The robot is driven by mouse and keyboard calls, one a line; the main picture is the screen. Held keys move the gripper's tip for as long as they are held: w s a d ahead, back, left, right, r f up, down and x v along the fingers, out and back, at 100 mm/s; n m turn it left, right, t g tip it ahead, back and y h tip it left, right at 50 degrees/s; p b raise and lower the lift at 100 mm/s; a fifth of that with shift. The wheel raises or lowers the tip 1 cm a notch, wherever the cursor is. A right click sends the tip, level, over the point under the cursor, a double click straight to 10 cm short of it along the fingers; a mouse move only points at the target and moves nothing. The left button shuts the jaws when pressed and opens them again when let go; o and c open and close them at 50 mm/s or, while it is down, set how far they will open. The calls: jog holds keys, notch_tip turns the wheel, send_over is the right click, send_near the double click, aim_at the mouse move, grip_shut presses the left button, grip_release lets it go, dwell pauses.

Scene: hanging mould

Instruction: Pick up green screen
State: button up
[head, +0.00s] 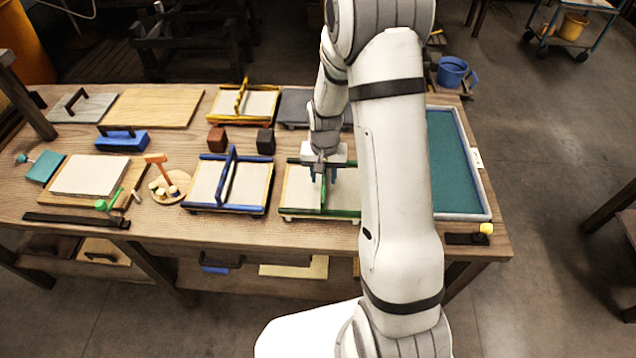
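The green screen (299,200) lies flat on the wooden table, a pale panel in a wooden frame with green edging and a green handle bar (323,194) across its middle. My arm hides its right part. My gripper (324,174) points down over the far part of this handle bar. Its two dark blue fingers stand apart, one on each side of the bar as seen from here. Whether they reach down beside the bar or stay above it is hard to tell. The fingers do not look closed on it.
A blue-edged screen (202,185) lies just left of the green one, and a yellow-edged screen (259,105) lies behind. Dark blocks (265,141) stand between them. A teal-floored tray (450,160) is at the right end. Tools and boards crowd the table's left.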

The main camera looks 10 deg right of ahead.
jog(key=shift+f, duration=1.1)
jog(key=shift+c, duration=0.6)
grip_shut()
